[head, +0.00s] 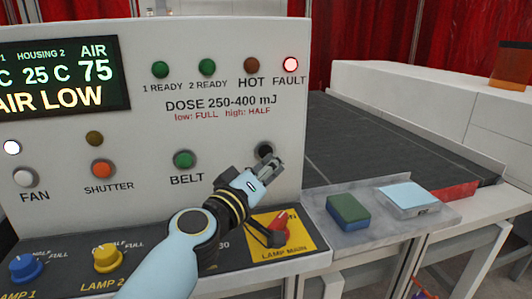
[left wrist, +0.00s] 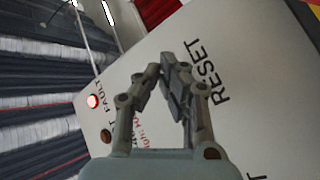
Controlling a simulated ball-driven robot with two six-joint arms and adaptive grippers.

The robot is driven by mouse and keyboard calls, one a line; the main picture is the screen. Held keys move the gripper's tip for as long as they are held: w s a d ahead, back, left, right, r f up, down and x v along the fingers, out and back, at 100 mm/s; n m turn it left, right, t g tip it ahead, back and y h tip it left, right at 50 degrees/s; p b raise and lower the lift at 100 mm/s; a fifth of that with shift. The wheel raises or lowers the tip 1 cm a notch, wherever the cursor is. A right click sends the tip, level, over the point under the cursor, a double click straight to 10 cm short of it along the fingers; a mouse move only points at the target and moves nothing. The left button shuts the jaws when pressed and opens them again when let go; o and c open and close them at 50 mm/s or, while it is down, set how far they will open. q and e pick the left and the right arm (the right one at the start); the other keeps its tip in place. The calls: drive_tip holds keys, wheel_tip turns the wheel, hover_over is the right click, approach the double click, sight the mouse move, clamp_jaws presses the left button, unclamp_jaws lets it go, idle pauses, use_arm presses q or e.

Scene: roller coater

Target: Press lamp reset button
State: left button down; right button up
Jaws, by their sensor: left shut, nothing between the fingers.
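The reset button (head: 264,149) is a dark round knob on the right part of the white control panel (head: 225,50), partly covered by my left gripper (head: 273,164). My left gripper is shut and empty, with its fingertips close to the button; I cannot tell whether they touch it. In the left wrist view, the RESET label (left wrist: 210,72) is beside the shut fingers (left wrist: 170,68), which hide the button. The FAULT lamp (head: 291,65) glows red and also shows in the left wrist view (left wrist: 92,101). My right gripper is not in view.
The display (head: 62,75) reads AIR LOW. The BELT button (head: 183,160) is left of my gripper. The red LAMP MAIN switch (head: 280,230) is below it. A green-blue block (head: 347,212) and a pale block (head: 408,199) lie on the ledge by the dark belt (head: 385,150).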

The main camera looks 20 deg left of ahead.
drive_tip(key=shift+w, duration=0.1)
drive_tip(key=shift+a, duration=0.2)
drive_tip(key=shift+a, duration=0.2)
use_arm(q)
drive_tip(key=shift+a, duration=0.1)
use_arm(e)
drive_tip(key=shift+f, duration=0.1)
use_arm(q)
drive_tip(key=shift+w+a, duration=0.15)
drive_tip(key=shift+w, duration=0.2)
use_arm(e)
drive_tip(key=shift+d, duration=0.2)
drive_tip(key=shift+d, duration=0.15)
